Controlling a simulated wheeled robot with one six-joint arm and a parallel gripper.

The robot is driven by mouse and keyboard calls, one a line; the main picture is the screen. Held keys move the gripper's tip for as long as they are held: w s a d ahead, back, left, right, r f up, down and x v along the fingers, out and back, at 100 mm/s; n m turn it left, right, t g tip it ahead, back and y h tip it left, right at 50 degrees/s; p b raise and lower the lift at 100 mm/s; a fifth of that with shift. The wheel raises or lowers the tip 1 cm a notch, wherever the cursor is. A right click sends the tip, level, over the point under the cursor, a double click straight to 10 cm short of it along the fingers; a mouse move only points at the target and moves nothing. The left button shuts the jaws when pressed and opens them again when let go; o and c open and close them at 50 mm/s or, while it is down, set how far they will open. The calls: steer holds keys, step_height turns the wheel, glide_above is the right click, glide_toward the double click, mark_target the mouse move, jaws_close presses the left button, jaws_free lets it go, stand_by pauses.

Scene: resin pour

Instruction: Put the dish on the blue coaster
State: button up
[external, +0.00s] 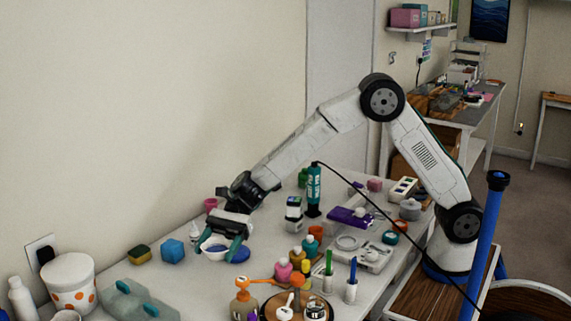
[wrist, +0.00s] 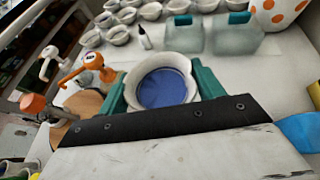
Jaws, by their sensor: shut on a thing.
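My gripper (external: 221,246) has its two teal fingers shut on a white dish (external: 214,251). In the wrist view the dish (wrist: 137,72) sits between the fingers (wrist: 160,90), its rim facing the camera and its inside blue. The blue coaster (external: 240,255) lies on the table at the right of the dish in the external view, partly covered by a finger. I cannot make out the coaster in the wrist view. Whether the dish touches the table or hangs just above it is hard to tell.
A blue block (external: 172,250) and a sponge (external: 139,254) lie left of the gripper. Several white bowls (wrist: 118,35) show at the wrist view's top.

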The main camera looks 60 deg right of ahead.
steer(key=w+d+r+m+t, duration=0.25)
steer(key=w+d, duration=0.45)
steer(key=d, duration=0.4)
glide_above(236, 253)
steer(key=a, duration=0.2)
steer(key=f, duration=0.6)
steer(key=shift+w+f, duration=0.3)
steer(key=shift+w, duration=0.05)
steer(key=shift+f, duration=2.15)
steer(key=shift+f, duration=0.15)
steer(key=o, duration=1)
